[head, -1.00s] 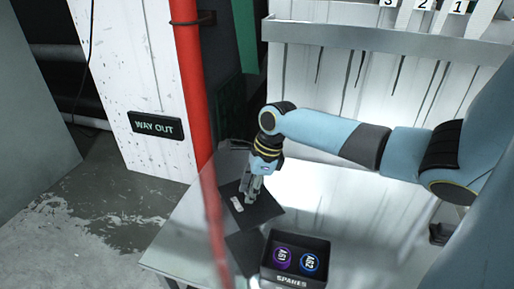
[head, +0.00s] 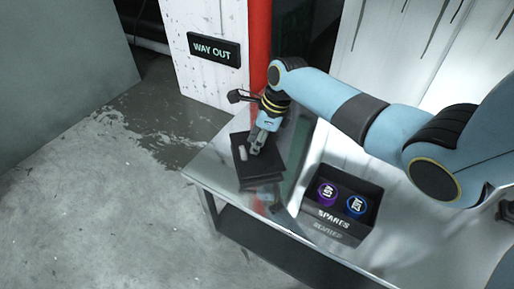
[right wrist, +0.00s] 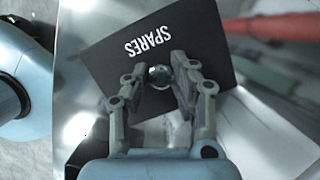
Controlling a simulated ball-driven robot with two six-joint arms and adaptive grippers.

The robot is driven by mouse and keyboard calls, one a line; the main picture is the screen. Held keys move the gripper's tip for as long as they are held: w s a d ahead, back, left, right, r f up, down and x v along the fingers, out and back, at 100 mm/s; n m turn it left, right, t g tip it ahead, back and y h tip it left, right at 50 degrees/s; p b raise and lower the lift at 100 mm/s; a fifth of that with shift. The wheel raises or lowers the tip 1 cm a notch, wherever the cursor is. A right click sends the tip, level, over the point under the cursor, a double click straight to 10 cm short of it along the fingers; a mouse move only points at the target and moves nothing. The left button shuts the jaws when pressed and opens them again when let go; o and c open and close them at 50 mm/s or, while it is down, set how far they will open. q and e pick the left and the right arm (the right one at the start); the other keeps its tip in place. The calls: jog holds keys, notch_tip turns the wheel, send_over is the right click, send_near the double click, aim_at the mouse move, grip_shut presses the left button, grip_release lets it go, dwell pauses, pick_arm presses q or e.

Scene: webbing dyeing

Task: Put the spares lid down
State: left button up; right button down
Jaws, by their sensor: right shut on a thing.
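The spares lid (head: 268,168) is a flat dark plate over the left end of the table in the head view. In the right wrist view the lid (right wrist: 110,62) shows white SPARES lettering and a round shiny knob (right wrist: 160,76). My right gripper (head: 255,148) is shut on this knob from above. The lid looks level and very near the glossy tabletop; I cannot tell whether it touches. The open black SPARES box (head: 341,224) stands to the right, with a purple round piece (head: 327,193) and a blue one (head: 356,206) inside. My left gripper is not in view.
The table (head: 232,193) is shiny and mirrors the lid and box. Its left edge is close to the lid. A red pipe (head: 260,45) and a WAY OUT sign (head: 214,50) are behind. Bare concrete floor (head: 110,210) lies to the left.

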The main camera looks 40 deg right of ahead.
aim_at(270, 152)
jog(key=shift+f, duration=0.75)
jog(key=shift+r, duration=0.2)
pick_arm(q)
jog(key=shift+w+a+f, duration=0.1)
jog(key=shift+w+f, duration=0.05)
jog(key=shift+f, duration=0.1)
pick_arm(e)
jog(key=shift+f, duration=0.15)
jog(key=c, duration=1.1)
grip_release()
pick_arm(q)
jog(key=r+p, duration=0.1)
jog(key=p, duration=0.1)
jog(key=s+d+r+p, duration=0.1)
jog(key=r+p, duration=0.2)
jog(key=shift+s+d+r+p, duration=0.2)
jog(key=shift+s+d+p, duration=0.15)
jog(key=shift+p, duration=0.05)
pick_arm(e)
jog(key=v, duration=1.2)
